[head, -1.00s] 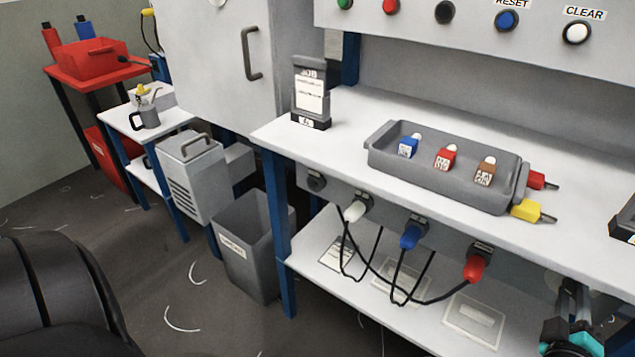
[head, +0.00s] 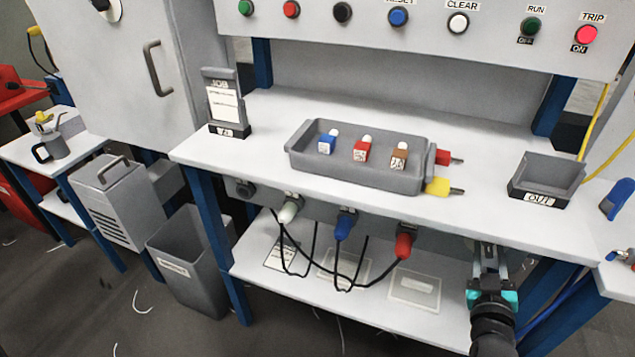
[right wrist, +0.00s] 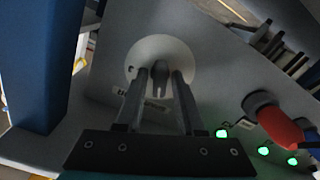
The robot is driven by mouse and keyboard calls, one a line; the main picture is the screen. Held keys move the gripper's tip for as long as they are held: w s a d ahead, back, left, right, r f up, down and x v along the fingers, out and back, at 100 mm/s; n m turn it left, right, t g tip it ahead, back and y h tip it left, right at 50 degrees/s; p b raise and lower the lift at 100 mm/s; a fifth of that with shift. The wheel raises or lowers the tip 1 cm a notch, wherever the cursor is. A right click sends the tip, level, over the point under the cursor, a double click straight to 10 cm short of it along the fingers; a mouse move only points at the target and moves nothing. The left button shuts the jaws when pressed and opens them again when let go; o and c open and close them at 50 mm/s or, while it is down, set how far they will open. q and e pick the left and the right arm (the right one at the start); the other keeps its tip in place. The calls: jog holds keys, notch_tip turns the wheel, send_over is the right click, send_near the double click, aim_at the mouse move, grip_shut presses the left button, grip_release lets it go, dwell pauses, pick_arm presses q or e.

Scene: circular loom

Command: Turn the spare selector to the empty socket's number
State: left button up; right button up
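In the right wrist view, a dark grey selector knob (right wrist: 160,80) sits on a round white dial (right wrist: 149,50) on a grey panel. My right gripper (right wrist: 161,76) has its two fingers apart, one on each side of the knob, with narrow gaps. Dial numbers cannot be read. In the head view, my right gripper (head: 487,254) is at the bench front, right of the red plug, and the selector cannot be made out. An empty-looking socket (head: 243,188) is at the left of the front rail; its number is unreadable. My left gripper is not in view.
White (head: 289,209), blue (head: 345,224) and red (head: 405,241) plugs with black cables sit along the rail. On the bench (head: 270,103) stand a grey tray (head: 400,183), a JOB card holder (head: 224,103) and an OUT bin (head: 547,176). Green lights (right wrist: 264,151) show in the right wrist view.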

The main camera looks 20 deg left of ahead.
jog(key=shift+o, duration=0.7)
jog(key=shift+s+p, duration=0.35)
jog(key=s+p, duration=0.4)
jog(key=s, duration=0.2)
jog(key=shift+s, duration=0.2)
